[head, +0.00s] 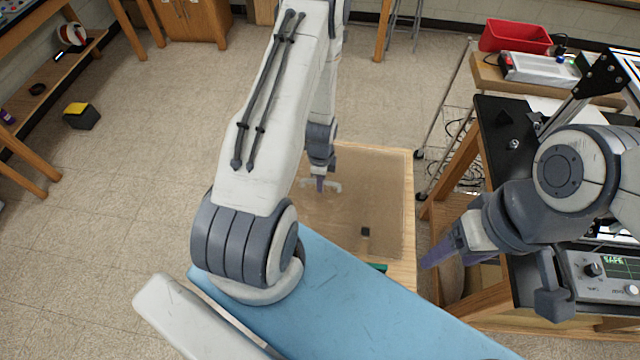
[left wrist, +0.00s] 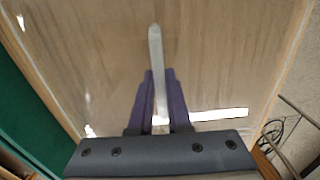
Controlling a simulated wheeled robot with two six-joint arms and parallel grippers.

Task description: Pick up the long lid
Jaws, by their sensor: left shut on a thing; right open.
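The long lid (head: 385,195) appears as a flat, see-through brownish panel over the wooden-edged box in the middle of the head view. It fills most of the left wrist view (left wrist: 85,60). A pale handle bar (left wrist: 155,55) runs on it. My left gripper (head: 320,186) points down at the handle, and its purple fingers (left wrist: 160,100) are shut on the bar. I cannot tell whether the lid is raised off the box. My right gripper (head: 432,258) is open and empty, to the right of the box.
A small dark block (head: 365,231) shows at the panel's near part, and a green item (head: 377,267) at its near edge. A black-topped bench (head: 500,150) with equipment stands right. A red bin (head: 515,37) is behind it.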

